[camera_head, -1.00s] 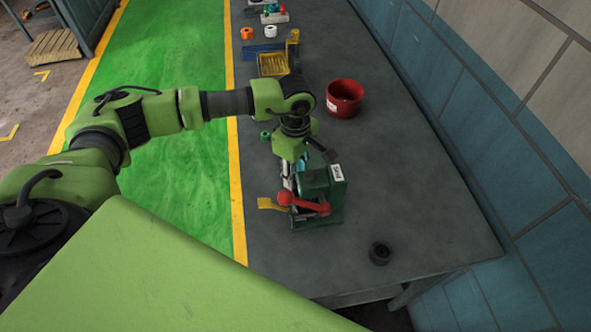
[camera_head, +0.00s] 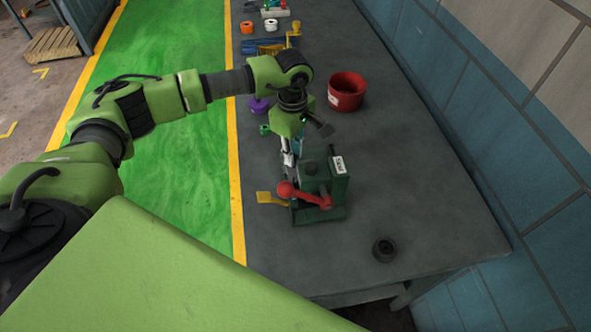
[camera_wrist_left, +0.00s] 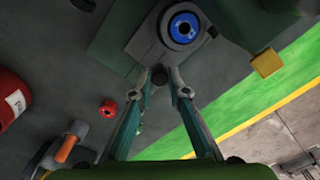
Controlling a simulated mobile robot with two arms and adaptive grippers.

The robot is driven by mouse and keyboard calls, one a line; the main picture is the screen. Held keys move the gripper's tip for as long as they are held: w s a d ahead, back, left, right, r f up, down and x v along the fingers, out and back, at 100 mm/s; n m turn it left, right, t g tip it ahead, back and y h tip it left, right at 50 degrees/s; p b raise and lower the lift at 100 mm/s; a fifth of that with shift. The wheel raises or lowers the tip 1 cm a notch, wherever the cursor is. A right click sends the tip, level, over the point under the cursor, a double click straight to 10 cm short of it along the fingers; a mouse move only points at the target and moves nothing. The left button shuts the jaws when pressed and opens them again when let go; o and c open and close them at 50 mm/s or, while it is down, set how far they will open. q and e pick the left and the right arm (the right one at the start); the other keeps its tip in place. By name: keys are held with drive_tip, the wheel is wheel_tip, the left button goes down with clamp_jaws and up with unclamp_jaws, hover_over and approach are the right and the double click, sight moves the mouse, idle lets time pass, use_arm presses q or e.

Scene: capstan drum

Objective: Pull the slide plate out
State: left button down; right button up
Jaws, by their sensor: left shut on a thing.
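The green machine (camera_head: 325,195) stands on the bench with a red ball-ended lever (camera_head: 300,196) and a yellow tab (camera_head: 265,197). My left gripper (camera_head: 289,160) is at its far side, pointing down. In the left wrist view, the gripper (camera_wrist_left: 159,76) is shut on a small dark knob (camera_wrist_left: 160,78) at the edge of the grey slide plate (camera_wrist_left: 146,45). The plate's far part is hidden under the machine's green body. My right gripper is not in view.
A red pot (camera_head: 346,92) stands behind the machine to the right. A black round part (camera_head: 385,249) lies near the bench's front end. A purple object (camera_head: 258,104) and other small items lie further back. The bench's right side is mostly clear.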

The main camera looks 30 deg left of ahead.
use_arm(q)
drive_tip(key=w+a+b, duration=0.2)
drive_tip(key=w, duration=0.1)
drive_tip(key=shift+w+a+f, duration=0.15)
drive_tip(key=shift+w+a, duration=0.05)
drive_tip(key=shift+a, duration=0.05)
drive_tip(key=shift+w+a, duration=0.15)
drive_tip(key=shift+r, duration=0.3)
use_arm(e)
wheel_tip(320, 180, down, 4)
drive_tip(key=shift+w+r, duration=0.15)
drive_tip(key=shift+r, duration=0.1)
use_arm(q)
drive_tip(key=shift+w, duration=0.1)
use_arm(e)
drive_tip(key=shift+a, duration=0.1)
use_arm(q)
drive_tip(key=c, duration=1.9)
unclamp_jaws()
drive_tip(key=shift+a+f, duration=0.1)
